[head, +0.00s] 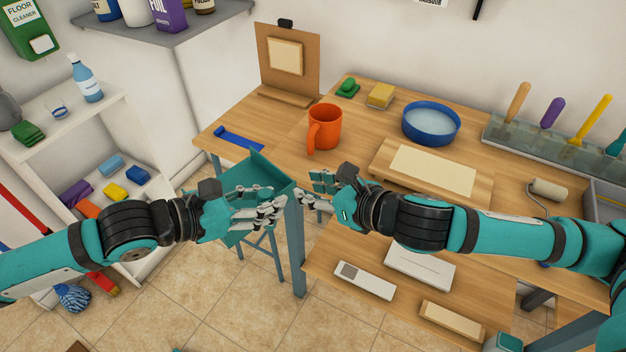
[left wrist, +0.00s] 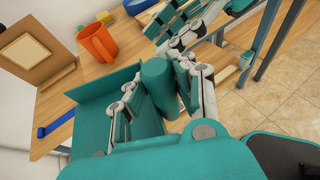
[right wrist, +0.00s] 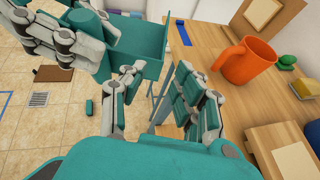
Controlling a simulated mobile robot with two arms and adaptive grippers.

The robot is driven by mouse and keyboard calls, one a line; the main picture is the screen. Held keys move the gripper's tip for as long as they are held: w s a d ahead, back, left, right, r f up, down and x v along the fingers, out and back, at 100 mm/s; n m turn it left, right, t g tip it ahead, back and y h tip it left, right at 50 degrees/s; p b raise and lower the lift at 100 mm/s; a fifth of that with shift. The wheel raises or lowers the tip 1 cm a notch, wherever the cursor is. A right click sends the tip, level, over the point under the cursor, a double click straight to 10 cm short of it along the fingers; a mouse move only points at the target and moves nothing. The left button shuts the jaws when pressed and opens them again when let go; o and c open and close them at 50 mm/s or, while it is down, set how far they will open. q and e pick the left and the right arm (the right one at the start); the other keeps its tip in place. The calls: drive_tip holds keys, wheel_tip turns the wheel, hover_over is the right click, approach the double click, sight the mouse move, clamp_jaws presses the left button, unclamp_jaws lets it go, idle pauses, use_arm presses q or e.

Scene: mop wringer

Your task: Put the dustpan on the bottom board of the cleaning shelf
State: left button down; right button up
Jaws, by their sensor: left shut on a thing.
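The teal dustpan (head: 258,172) is in the air at the left front corner of the wooden workbench. My left gripper (head: 268,208) is shut on its handle (left wrist: 158,82), and the pan also shows in the right wrist view (right wrist: 140,42). My right gripper (head: 318,190) is beside the left one, near the dustpan; its fingers are apart with nothing between them in the right wrist view (right wrist: 163,100). The white cleaning shelf (head: 58,98) stands at the left. My left arm hides part of its lower boards.
The bench holds an orange mug (head: 326,128), a blue bowl (head: 431,124) and a blue tool (head: 239,138) near its left edge. Cloths (head: 112,166) lie on the shelf's middle board. A blue mop head (head: 72,297) is low at left. Tiled floor lies between shelf and bench.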

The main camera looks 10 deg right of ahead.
sight(280, 171)
drive_tip(key=shift+n, duration=0.5)
drive_tip(key=x, duration=0.4)
drive_tip(key=r+x, duration=0.1)
drive_tip(key=x, duration=0.6)
drive_tip(key=shift+w+a+r, duration=0.2)
drive_tip(key=shift+w+a, duration=0.15)
drive_tip(key=shift+w, duration=0.25)
clamp_jaws()
use_arm(q)
drive_tip(key=c, duration=1)
unclamp_jaws()
